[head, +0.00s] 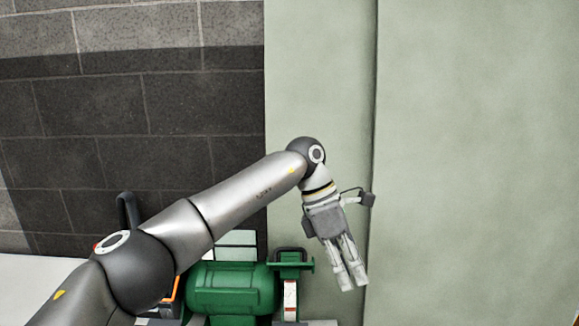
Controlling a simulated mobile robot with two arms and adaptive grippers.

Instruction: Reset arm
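My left arm comes in from the lower left and reaches up to the middle of the head view, then bends down at the wrist. Its gripper (352,281) points downward in front of a pale green panel (318,60). The two grey fingers lie close together, side by side. A narrow gap shows along them, but the angle does not show whether they are open or shut. I see nothing held between them. My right gripper is not in view.
A green machine with a rounded body (232,287) stands below my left forearm, partly hidden by it. A second pale green panel (480,150) fills the right side. A grey block wall (110,110) is at the left. A white surface (32,285) lies at the lower left.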

